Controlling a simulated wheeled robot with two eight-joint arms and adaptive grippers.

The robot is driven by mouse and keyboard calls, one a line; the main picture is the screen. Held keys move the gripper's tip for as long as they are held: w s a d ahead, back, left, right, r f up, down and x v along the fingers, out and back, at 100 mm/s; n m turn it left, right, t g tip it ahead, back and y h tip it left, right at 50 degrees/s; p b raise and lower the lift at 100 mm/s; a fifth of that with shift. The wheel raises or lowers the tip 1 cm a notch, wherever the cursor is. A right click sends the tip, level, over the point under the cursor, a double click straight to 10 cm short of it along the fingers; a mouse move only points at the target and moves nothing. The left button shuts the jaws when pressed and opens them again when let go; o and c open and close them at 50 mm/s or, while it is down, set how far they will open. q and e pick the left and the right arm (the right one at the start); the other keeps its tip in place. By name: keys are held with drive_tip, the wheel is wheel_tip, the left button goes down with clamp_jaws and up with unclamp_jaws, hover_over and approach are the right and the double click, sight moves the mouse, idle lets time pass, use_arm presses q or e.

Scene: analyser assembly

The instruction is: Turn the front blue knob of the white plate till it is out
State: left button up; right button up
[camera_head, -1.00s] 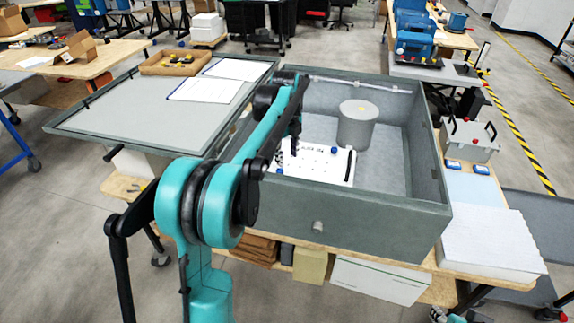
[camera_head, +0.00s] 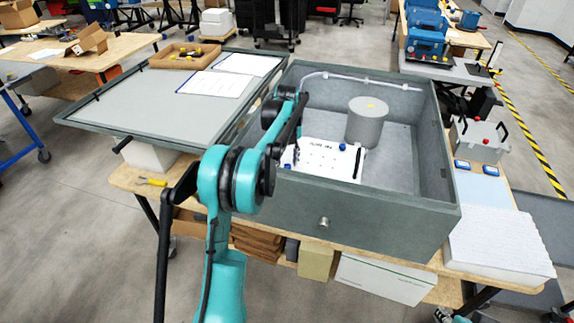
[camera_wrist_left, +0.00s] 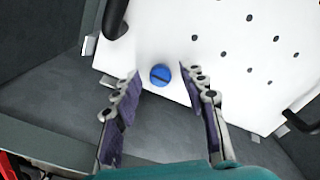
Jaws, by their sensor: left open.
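The white plate (camera_head: 322,160) lies inside the grey open box, with dark holes and black handles. It fills the top of the left wrist view (camera_wrist_left: 215,35). A blue knob (camera_wrist_left: 160,75) with a slot sits near the plate's edge there. In the head view a blue knob (camera_head: 287,166) shows at the plate's front left and another (camera_head: 342,147) at its back. My left gripper (camera_wrist_left: 161,80) is open, one finger on each side of the slotted knob, with gaps visible. In the head view my left arm partly hides the plate's left side. My right gripper is out of view.
The grey box (camera_head: 350,218) has raised walls around the plate. A grey cylinder (camera_head: 366,124) stands behind the plate. The box's open lid (camera_head: 140,110) lies to the left, bearing papers (camera_head: 207,83) and a cardboard tray (camera_head: 185,57).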

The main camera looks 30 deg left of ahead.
use_arm(q)
drive_tip(key=shift+f, duration=0.4)
clamp_jaws()
